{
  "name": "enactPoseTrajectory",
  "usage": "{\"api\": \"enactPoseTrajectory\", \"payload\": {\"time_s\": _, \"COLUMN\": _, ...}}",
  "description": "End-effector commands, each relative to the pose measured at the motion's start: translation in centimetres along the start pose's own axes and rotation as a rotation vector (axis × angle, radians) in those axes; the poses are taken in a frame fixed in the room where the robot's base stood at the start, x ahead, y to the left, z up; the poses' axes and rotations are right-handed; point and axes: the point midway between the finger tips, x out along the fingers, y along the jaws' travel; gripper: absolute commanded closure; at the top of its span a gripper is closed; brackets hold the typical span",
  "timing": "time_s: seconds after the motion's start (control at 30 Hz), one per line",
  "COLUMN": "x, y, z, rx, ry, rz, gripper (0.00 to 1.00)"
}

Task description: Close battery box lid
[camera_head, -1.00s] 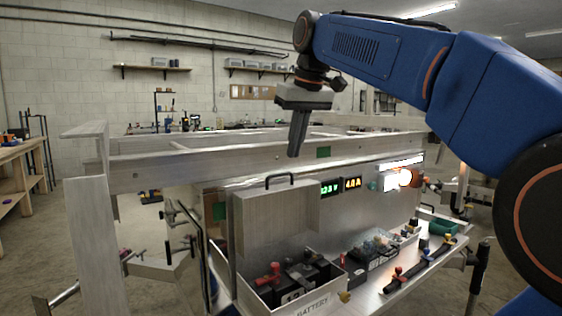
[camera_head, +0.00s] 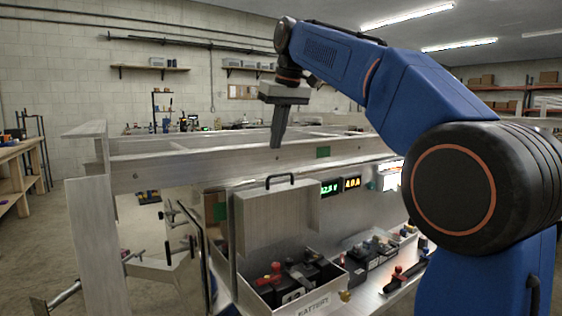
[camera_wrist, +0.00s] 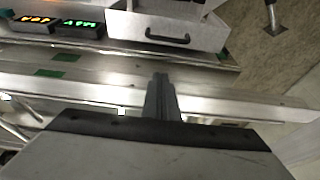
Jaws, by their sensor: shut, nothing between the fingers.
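The battery box (camera_head: 312,303) is an open metal box with a "BATTERY" label, with dark parts and red and grey pieces inside. Its lid (camera_head: 276,221) stands upright behind the box, with a black handle (camera_head: 280,178) on its top edge. The lid also shows at the top of the wrist view (camera_wrist: 140,29), with its handle (camera_wrist: 167,38). My gripper (camera_head: 276,146) is shut and empty. It points down above the trailer's rail, higher than the lid handle. In the wrist view the closed fingers (camera_wrist: 160,76) point toward the handle, apart from it.
Green and amber displays (camera_head: 341,186) sit on the panel right of the lid. A black and red part (camera_head: 402,282) lies on the shelf to the right. Air above the box is clear.

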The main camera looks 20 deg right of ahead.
Motion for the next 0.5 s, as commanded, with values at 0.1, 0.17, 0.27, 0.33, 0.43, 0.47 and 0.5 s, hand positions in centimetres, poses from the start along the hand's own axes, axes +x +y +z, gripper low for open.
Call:
{"api": "enactPoseTrajectory", "payload": {"time_s": 0.1, "x": 2.2, "y": 0.0, "z": 0.1, "rx": 0.0, "ry": -0.002, "rz": 0.0, "gripper": 1.0}}
{"api": "enactPoseTrajectory", "payload": {"time_s": 0.17, "x": 3.2, "y": 0.0, "z": 0.1, "rx": 0.0, "ry": -0.001, "rz": 0.0, "gripper": 1.0}}
{"api": "enactPoseTrajectory", "payload": {"time_s": 0.27, "x": 4.2, "y": 0.0, "z": 0.7, "rx": 0.0, "ry": 0.002, "rz": 0.001, "gripper": 1.0}}
{"api": "enactPoseTrajectory", "payload": {"time_s": 0.33, "x": 4.4, "y": 0.0, "z": 1.6, "rx": 0.001, "ry": 0.0, "rz": 0.0, "gripper": 1.0}}
{"api": "enactPoseTrajectory", "payload": {"time_s": 0.43, "x": 4.7, "y": 0.0, "z": 2.5, "rx": 0.001, "ry": 0.001, "rz": 0.0, "gripper": 1.0}}
{"api": "enactPoseTrajectory", "payload": {"time_s": 0.47, "x": 4.7, "y": 0.0, "z": 2.8, "rx": 0.001, "ry": 0.001, "rz": 0.0, "gripper": 1.0}}
{"api": "enactPoseTrajectory", "payload": {"time_s": 0.5, "x": 4.8, "y": 0.0, "z": 3.1, "rx": 0.001, "ry": 0.001, "rz": 0.0, "gripper": 1.0}}
